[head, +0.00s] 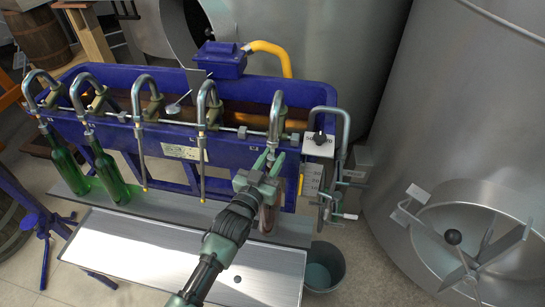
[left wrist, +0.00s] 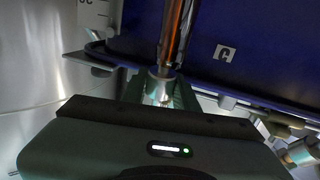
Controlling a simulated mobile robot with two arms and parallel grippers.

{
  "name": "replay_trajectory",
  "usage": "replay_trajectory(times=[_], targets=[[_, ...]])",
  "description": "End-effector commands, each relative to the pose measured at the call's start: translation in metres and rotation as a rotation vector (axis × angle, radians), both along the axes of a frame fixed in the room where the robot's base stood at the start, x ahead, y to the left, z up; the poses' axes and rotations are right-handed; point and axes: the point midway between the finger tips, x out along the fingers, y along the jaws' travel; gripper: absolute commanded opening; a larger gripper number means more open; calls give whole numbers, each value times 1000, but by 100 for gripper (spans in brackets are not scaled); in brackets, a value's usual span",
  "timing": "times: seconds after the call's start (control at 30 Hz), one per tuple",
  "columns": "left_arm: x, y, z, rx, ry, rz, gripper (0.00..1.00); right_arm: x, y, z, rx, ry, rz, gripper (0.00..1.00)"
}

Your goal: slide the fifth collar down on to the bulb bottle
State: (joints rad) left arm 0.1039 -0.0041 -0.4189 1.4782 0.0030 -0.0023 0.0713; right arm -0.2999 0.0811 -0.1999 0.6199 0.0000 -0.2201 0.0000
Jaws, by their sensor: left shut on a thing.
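The fifth spout (head: 277,112) curves down over my left gripper (head: 263,174). The gripper is shut on the fifth collar, which is mostly hidden by the fingers in the head view. In the left wrist view the collar (left wrist: 160,86) is a bright metal sleeve between the fingers, below a copper-coloured tube (left wrist: 172,32). A brownish glass shape (head: 269,216), seemingly the bulb bottle, stands below and behind the gripper, largely hidden. I cannot tell whether the collar touches its neck. My right gripper is not in view.
Two green bottles (head: 107,170) stand under the first two spouts at left. The blue filler trough (head: 180,152) is close behind my gripper. A bucket (head: 323,268) stands on the floor at right, near a large steel tank (head: 455,110). The front metal tray (head: 140,250) is bare.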

Motion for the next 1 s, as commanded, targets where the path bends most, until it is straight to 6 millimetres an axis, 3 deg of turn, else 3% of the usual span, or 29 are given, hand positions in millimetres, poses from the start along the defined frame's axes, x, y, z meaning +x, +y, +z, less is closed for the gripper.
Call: replay_trajectory(times=[0.07,0.3,0.33,0.4,0.77,1.0], targets=[[-2,1,-14,1,3,0,16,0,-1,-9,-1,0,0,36],[-2,1,-13,2,5,0,16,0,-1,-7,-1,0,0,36],[-3,1,-14,2,5,0,32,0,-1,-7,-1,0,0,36],[-3,1,-14,2,5,0,51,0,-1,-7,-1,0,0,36],[-5,2,-13,1,3,0,51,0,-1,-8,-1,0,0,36],[-34,15,-16,2,4,0,51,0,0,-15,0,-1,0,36]])
